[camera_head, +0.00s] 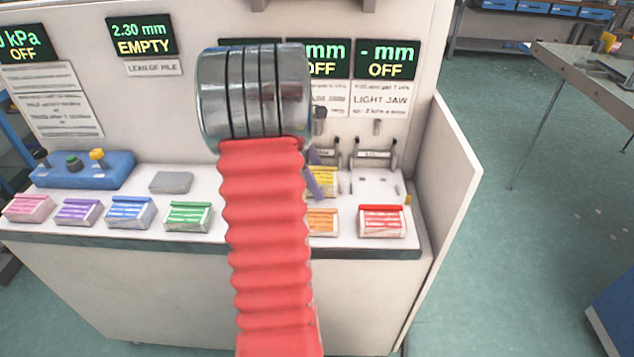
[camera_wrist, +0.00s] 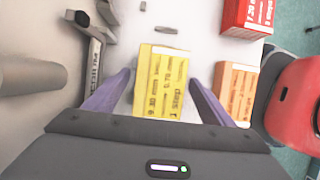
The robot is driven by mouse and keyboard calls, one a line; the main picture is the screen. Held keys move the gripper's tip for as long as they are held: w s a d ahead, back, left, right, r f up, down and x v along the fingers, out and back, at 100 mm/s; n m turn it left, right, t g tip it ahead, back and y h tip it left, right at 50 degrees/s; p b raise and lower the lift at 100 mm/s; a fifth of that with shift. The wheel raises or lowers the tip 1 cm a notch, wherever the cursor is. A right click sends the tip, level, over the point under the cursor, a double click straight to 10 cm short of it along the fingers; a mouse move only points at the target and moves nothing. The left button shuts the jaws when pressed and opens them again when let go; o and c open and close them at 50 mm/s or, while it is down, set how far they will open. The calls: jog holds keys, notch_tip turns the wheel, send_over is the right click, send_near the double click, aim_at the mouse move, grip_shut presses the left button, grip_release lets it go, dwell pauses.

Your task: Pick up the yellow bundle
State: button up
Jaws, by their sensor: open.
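The yellow bundle (camera_wrist: 162,84) lies on the white bench top, with dark print on its face. In the wrist view it sits between the two purple fingers of my gripper (camera_wrist: 163,92), which are open on either side of it, with a gap at each side. In the head view a part of the yellow bundle (camera_head: 323,182) shows to the right of my red arm, and one purple finger (camera_head: 315,175) shows at its left edge. The rest of my gripper is hidden behind my arm there.
An orange bundle (camera_head: 322,222) lies close in front of the yellow one, and a red bundle (camera_head: 382,221) to the right. Green (camera_head: 188,216), blue (camera_head: 130,213), purple (camera_head: 78,212) and pink (camera_head: 28,208) bundles line the left. A lever clamp (camera_wrist: 92,55) stands near my left finger.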

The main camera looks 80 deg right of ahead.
aim_at(317, 175)
jog(key=shift+f, duration=0.25)
dwell(0.3)
jog(key=shift+c, duration=0.2)
jog(key=c, duration=1.5)
jog(key=shift+o, duration=0.2)
notch_tip(317, 175, up, 11)
jog(key=shift+f, duration=0.2)
